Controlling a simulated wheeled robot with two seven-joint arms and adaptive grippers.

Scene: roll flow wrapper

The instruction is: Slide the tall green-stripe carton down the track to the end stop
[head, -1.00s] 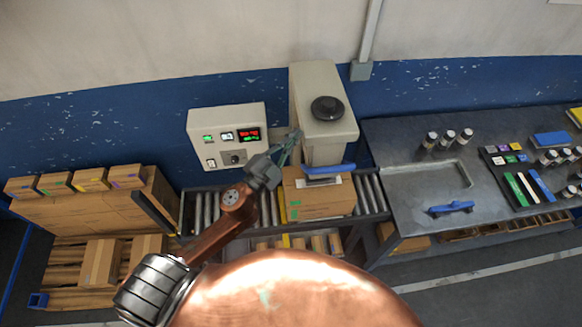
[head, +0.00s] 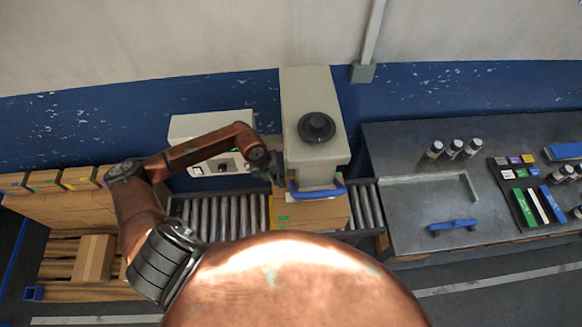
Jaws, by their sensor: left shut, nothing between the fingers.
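A brown carton (head: 312,215) with a small green mark on its left part stands on the roller track (head: 222,217), below the pale machine head (head: 314,105). I cannot tell how tall it is; the machine and a blue handle (head: 318,190) hide its back, and my body hides its lower front. My left gripper (head: 277,176) points down beside the left side of the machine head, at the carton's back left corner. It is shut and empty; its fingertips are partly hidden, and I cannot tell whether they touch the carton. My right gripper is out of view. I cannot make out an end stop.
Stacked cartons (head: 75,212) with coloured stripes stand at the left. A grey bench (head: 400,205) with bottles, a colour tray (head: 528,193) and a blue handled tool (head: 453,226) is at the right. Rollers left of the carton are bare.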

